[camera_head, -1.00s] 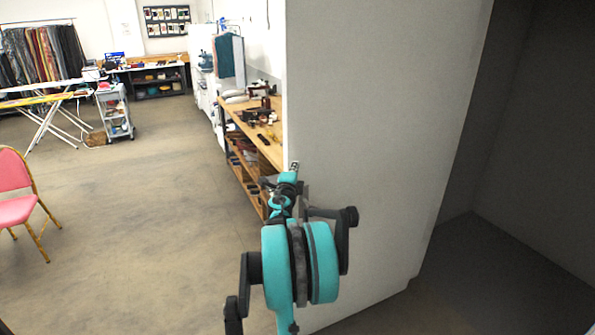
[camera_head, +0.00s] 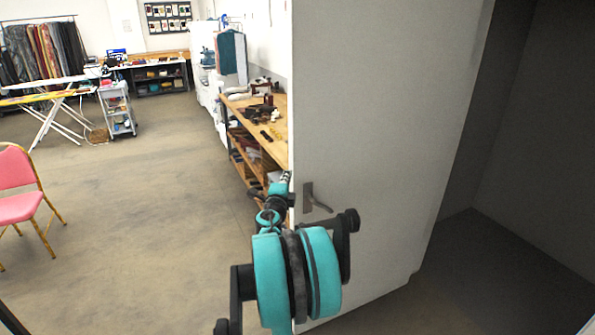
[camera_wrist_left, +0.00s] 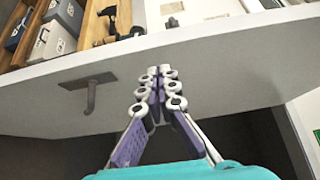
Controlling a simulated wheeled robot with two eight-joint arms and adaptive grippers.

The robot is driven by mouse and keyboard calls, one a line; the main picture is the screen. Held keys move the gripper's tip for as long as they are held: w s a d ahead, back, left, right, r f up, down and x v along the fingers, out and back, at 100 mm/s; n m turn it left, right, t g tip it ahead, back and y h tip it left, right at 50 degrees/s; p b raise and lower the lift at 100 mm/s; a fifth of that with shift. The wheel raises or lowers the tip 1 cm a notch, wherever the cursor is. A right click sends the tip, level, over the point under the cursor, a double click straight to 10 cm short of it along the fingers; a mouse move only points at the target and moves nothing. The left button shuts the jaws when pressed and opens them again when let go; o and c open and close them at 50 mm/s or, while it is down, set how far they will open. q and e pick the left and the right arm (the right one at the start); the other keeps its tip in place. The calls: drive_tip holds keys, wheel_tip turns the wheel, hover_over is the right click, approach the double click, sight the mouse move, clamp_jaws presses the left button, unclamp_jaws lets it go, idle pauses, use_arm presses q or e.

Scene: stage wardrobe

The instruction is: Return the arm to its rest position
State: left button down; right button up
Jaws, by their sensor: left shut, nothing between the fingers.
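My left arm is turquoise and black and comes up from the bottom middle of the head view. My left gripper (camera_head: 286,178) is small there, beside the near edge of an open white door (camera_head: 385,130). In the left wrist view the left gripper (camera_wrist_left: 160,82) has its fingertips together with nothing between them. The door's metal lever handle (camera_head: 316,198) shows just right of the gripper in the head view. In the left wrist view the handle (camera_wrist_left: 90,95) is left of the fingers and apart from them. My right gripper is in neither view.
A wooden workbench (camera_head: 260,118) with tools and shelves stands behind the door edge. A pink chair (camera_head: 17,190) is at the left. A trolley (camera_head: 117,110) and an ironing board (camera_head: 45,100) stand farther back. The floor between is clear. A dark doorway opens at right.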

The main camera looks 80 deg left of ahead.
use_arm(q)
drive_tip(key=w+d+r+n+t, duration=0.1)
drive_tip(key=w+d+r+n, duration=0.3)
drive_tip(key=w+d, duration=0.85)
drive_tip(key=w+d+f+n+t+h+b, duration=0.1)
drive_tip(key=w+d+f+n+h+b, duration=0.15)
drive_tip(key=w+d, duration=1.05)
drive_tip(key=w+d+f+h, duration=0.1)
drive_tip(key=d+f+h, duration=0.35)
drive_tip(key=d, duration=0.75)
drive_tip(key=w+d+f+h, duration=0.25)
drive_tip(key=d+f, duration=0.25)
drive_tip(key=d, duration=0.8)
drive_tip(key=s+d+f+m+g+h, duration=0.1)
drive_tip(key=s+d+f+h, duration=0.2)
drive_tip(key=d, duration=0.6)
drive_tip(key=s+d+f+m+h, duration=0.1)
drive_tip(key=s+d+f+h, duration=0.3)
drive_tip(key=d, duration=0.5)
drive_tip(key=shift+d+f+g, duration=0.35)
drive_tip(key=shift+f+g, duration=0.05)
drive_tip(key=shift+f, duration=0.25)
drive_tip(key=shift+s, duration=0.1)
